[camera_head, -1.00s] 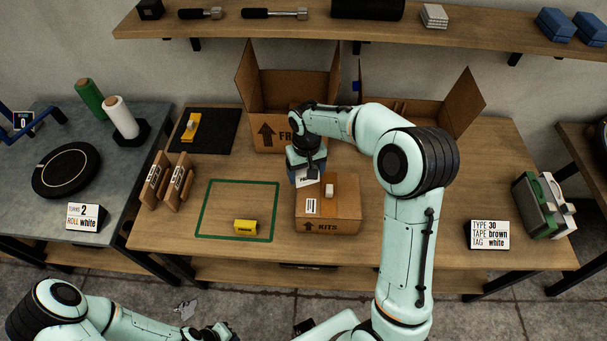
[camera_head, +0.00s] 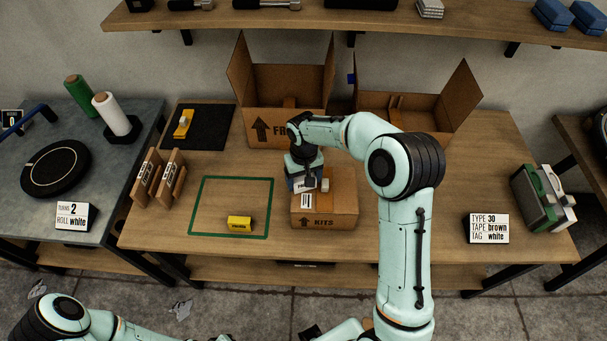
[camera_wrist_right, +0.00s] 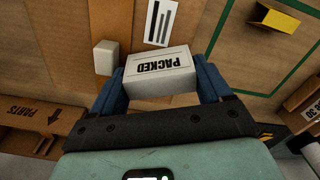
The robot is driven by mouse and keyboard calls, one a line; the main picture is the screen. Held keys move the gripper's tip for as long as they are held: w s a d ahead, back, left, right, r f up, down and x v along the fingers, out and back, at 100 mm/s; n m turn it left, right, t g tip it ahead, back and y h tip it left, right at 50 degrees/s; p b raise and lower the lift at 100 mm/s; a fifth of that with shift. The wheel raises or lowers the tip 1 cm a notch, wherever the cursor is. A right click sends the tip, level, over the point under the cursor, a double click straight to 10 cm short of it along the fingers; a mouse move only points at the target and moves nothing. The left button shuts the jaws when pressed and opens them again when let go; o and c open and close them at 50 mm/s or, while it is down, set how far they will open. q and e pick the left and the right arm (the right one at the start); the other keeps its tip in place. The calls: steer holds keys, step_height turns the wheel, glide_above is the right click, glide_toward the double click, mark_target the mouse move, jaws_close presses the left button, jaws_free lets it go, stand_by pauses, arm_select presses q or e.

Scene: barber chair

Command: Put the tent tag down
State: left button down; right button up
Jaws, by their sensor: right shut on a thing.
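The tent tag is a small white folded card marked PACKED. My right gripper (camera_wrist_right: 158,82) is shut on the tent tag (camera_wrist_right: 160,72), with a blue finger at each side of it. In the head view the right gripper (camera_head: 305,181) is over the left part of the closed KITS box (camera_head: 338,208). I cannot tell whether the tag touches the box top. A small white block (camera_wrist_right: 106,57) is on the box beside the tag, and a barcode label (camera_wrist_right: 158,23) is close by. My left arm is at the bottom left edge; its gripper is out of frame.
An open carton (camera_head: 275,129) stands behind, with another open carton (camera_head: 400,120) to its right. A yellow block (camera_head: 240,223) lies in the green outline (camera_head: 190,210) left of the box. The table right of my arm is mostly clear.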

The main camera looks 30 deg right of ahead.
mark_target(303, 177)
steer(key=shift+w+f, duration=0.1)
stand_by(0.3)
steer(key=shift+f, duration=0.45)
steer(key=o, duration=1)
steer(key=shift+o, duration=0.2)
step_height(303, 177, up, 13)
steer(key=shift+r+p, duration=0.2)
steer(key=shift+p, duration=0.1)
